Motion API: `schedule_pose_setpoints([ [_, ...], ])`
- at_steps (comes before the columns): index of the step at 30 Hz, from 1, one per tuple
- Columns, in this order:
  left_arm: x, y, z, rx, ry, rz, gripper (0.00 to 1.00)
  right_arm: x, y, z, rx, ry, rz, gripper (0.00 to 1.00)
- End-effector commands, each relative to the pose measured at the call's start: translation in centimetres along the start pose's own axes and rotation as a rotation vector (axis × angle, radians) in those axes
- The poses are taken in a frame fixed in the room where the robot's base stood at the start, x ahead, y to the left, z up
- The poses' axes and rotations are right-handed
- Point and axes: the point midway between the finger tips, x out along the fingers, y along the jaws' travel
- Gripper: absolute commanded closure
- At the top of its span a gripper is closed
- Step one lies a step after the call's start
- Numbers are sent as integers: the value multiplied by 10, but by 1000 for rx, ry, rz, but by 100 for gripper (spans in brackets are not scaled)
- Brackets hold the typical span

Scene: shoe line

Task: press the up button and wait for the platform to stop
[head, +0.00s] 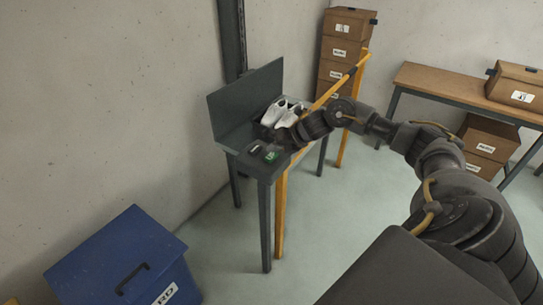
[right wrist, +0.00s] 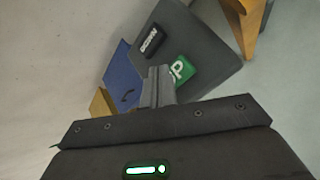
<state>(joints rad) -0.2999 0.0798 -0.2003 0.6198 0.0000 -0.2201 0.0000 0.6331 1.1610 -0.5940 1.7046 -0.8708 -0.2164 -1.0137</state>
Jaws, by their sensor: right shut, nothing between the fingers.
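The green up button (head: 271,156) sits on the front corner of the dark platform table (head: 232,140). It also shows in the right wrist view (right wrist: 181,69), where its letter P is visible and its left part is hidden by my finger. A black button (head: 255,149) with white lettering, too small to read, lies beside it and shows in the right wrist view (right wrist: 153,42). My right gripper (right wrist: 158,75) is shut and empty, its tips next to the green button; I cannot tell whether they touch it. My left gripper is not in view.
A pair of white shoes (head: 281,113) sits on the table behind the buttons. A yellow post and rail (head: 281,210) stands close to the table's right side. A blue bin (head: 120,255) is at lower left. Stacked cartons (head: 342,50) and a wooden bench (head: 440,83) stand behind.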

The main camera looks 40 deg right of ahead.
Motion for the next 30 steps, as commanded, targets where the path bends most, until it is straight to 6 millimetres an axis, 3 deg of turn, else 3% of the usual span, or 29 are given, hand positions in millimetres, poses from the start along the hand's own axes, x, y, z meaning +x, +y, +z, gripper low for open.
schedule_pose_setpoints([
  [30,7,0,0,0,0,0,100,5,-4,-4,0,0,0,100],
])
